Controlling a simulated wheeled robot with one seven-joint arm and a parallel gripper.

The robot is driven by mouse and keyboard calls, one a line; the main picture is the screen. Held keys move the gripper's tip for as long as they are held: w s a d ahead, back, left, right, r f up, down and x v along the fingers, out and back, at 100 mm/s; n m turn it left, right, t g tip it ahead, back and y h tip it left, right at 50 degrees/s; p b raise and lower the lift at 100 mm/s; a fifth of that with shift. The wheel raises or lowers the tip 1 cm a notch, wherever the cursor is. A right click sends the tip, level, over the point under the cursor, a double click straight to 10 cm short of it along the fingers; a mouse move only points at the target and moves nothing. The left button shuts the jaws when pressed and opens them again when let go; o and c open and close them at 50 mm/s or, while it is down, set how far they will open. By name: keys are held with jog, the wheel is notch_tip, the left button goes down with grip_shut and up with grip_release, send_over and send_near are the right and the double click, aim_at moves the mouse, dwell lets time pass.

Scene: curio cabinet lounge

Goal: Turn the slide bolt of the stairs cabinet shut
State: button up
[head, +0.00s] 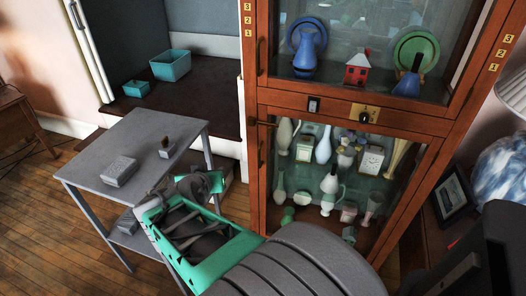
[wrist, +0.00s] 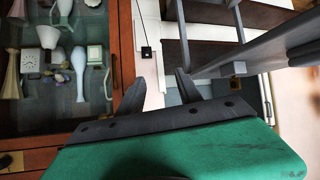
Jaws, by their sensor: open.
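A tall wooden cabinet (head: 255,190) with glass doors stands right of centre in the head view; its lower door also shows at the left of the wrist view (wrist: 121,40). Between its doors are a brass plate with a dark knob (head: 365,113) and a small dark switch-like plate (head: 313,104). A dark handle (head: 262,152) is on the lower door's left side. I cannot pick out a slide bolt for certain, nor which cabinet is the stairs cabinet. My gripper (wrist: 158,88) is open and empty, its fingers apart, left of the wooden cabinet and apart from it.
A grey side table (head: 95,152) with small boxes stands left of my arm. Behind it is an open recess (head: 205,92) holding teal boxes (head: 170,65). A framed picture (head: 454,197) and a lamp are at right. Wooden floor (head: 50,235) is free at lower left.

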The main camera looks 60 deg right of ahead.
jog(key=s+d+m+g+h+b, duration=0.1)
jog(key=s+d+m+h+b, duration=0.1)
jog(key=s+d+h, duration=0.4)
jog(key=m+g+h+b, duration=0.1)
jog(key=m, duration=0.1)
send_near(270, 131)
jog(key=d, duration=0.4)
jog(key=w+d, duration=0.1)
jog(key=d, duration=0.3)
jog(key=shift+w+d+f, duration=0.1)
jog(key=shift+w+d, duration=0.15)
jog(key=shift+d, duration=0.1)
jog(key=shift+c, duration=0.3)
jog(key=shift+n, duration=0.3)
grip_shut()
